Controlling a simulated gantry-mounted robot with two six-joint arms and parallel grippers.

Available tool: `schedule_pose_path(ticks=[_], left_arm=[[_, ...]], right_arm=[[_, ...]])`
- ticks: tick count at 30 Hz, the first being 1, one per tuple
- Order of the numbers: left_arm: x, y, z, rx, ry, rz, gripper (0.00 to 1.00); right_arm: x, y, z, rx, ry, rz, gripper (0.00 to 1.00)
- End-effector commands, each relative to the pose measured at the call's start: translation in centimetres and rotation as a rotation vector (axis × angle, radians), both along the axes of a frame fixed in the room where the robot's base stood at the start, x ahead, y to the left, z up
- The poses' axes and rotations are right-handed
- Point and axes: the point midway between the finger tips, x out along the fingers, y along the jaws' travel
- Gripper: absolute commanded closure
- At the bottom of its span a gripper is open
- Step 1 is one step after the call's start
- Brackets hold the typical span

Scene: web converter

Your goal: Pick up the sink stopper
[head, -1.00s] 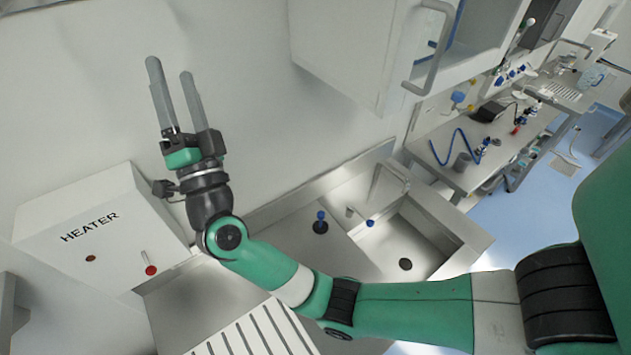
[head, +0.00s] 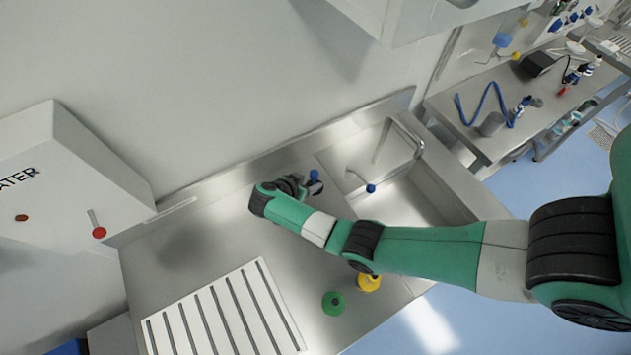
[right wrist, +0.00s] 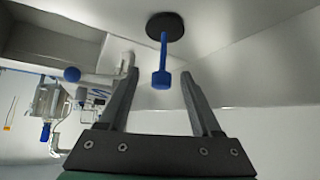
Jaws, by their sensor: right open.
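The sink stopper, a black disc with an upright blue handle, stands on the steel counter left of the basin. In the head view only its blue knob (head: 314,174) shows clearly; my right gripper (head: 313,187) hides the rest. In the right wrist view the stopper (right wrist: 162,65) shows its whole handle, with the disc beyond. My right gripper (right wrist: 160,76) is open and empty, with the blue knob between its fingers in the picture. Whether a finger touches the knob I cannot tell. My left gripper is not in view.
A tap with a blue end (head: 371,188) stands at the sink basin (head: 408,207), right of the stopper. A green object (head: 333,303) and a yellow one (head: 369,283) stand at the counter's front. A slotted white rack (head: 228,318) lies front left, and a heater box (head: 65,190) is at left.

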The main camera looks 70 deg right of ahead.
Motion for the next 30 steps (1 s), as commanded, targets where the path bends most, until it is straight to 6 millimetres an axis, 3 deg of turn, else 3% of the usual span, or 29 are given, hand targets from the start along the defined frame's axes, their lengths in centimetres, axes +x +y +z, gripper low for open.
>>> schedule_pose_path(ticks=[3, 11, 19, 28, 30], left_arm=[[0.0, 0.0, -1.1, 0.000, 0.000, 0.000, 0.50], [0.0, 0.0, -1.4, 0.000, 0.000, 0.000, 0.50], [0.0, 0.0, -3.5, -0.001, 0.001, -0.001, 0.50], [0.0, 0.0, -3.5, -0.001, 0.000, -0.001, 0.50], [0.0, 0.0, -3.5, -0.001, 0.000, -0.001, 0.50]], right_arm=[[-0.3, -1.6, -1.9, 0.000, 0.000, -0.003, 0.35], [-0.4, -2.6, -2.7, -0.002, -0.003, -0.001, 0.35], [-0.6, -5.6, -5.8, -0.001, -0.002, -0.002, 0.35], [-0.7, -6.1, -6.0, -0.002, -0.005, 0.001, 0.35], [-0.6, -6.1, -6.0, -0.002, -0.005, 0.001, 0.47]])
